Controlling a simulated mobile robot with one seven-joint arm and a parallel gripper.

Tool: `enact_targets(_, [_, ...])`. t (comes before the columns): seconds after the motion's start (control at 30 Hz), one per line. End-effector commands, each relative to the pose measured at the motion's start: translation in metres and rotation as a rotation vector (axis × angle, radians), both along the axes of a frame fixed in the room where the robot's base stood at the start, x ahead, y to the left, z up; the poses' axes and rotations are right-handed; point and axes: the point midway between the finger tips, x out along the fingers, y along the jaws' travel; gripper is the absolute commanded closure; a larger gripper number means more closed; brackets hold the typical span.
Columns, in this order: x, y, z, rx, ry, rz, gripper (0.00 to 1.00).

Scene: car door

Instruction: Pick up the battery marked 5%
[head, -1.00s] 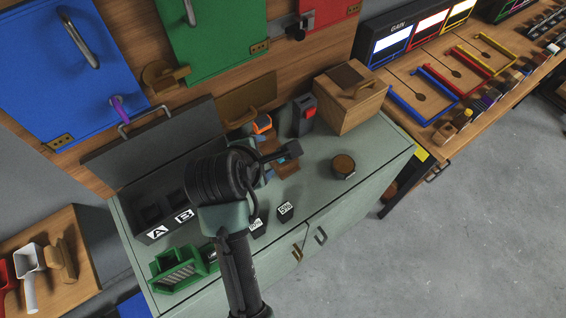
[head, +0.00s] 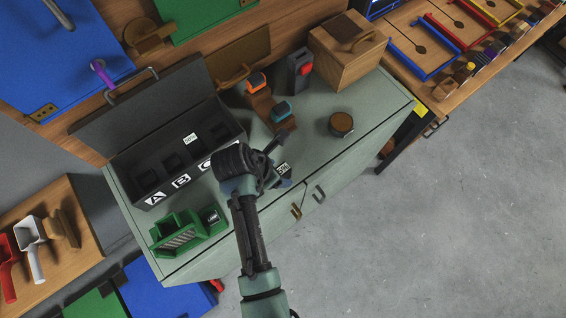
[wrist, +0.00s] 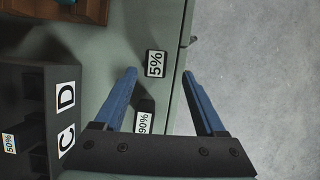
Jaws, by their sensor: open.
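The battery marked 5% (wrist: 156,66) is a small dark block with a white label. It stands on the green cabinet top near its front edge; in the head view its label (head: 284,169) shows beside my gripper. My gripper (wrist: 159,72) is open and empty, its blue fingers pointing toward the battery, one tip on each side of it in the wrist view. I cannot tell how high the tips are above it.
A dark box with slots marked by letters (head: 150,197) and an open lid stands to the left; a battery marked 50% (head: 190,138) is in it. A green device (head: 175,236), a round wooden piece (head: 341,124) and a wooden box (head: 346,62) share the cabinet top.

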Motion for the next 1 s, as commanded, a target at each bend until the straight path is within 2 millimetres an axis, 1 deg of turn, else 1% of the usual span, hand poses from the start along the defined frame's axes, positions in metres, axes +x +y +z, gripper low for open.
enact_targets(0.23, [0.015,-0.009,-0.024,0.000,0.001,-0.003,0.28])
enact_targets(0.3, [0.017,-0.011,-0.033,0.000,0.002,-0.002,0.28])
enact_targets(0.4, [0.019,-0.013,-0.040,0.000,0.001,-0.001,0.28])
enact_targets(0.67, [0.019,-0.014,-0.042,0.001,0.000,-0.001,0.28])
enact_targets(0.7, [0.019,-0.014,-0.042,0.001,0.000,-0.001,0.29])
enact_targets(0.87, [0.019,-0.014,-0.042,0.001,0.000,-0.001,0.58])
enact_targets(1.0, [0.019,-0.014,-0.042,0.001,0.000,-0.001,0.83])
